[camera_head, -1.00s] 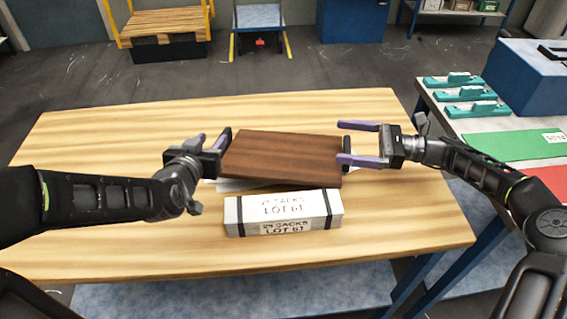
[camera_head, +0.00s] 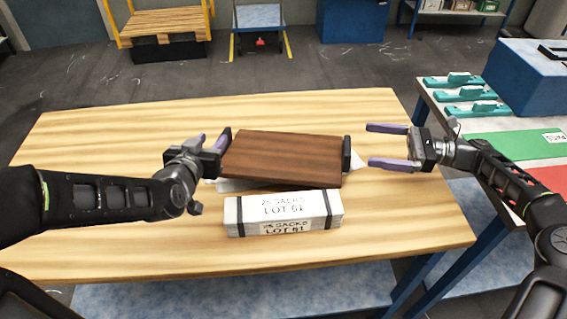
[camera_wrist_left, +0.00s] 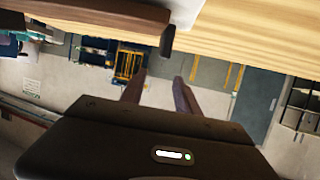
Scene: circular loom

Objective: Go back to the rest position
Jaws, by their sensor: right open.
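A dark brown board (camera_head: 283,156) with a black grip at each end lies on the wooden table (camera_head: 120,235). My left gripper (camera_head: 212,143) is beside the board's left end, its fingers apart. In the left wrist view, its two fingers (camera_wrist_left: 160,92) have an empty gap between them, and the board (camera_wrist_left: 95,12) with its black end grip shows beyond them. My right gripper (camera_head: 387,146) is open and empty, right of the board's right grip and clear of it, above the table's right part.
A white bundle (camera_head: 282,212) with black straps, marked as sacks, lies in front of the board. White sheets show under the board. A side table at right holds teal tools (camera_head: 470,94), a green mat (camera_head: 510,145) and a red mat. The table's left part is clear.

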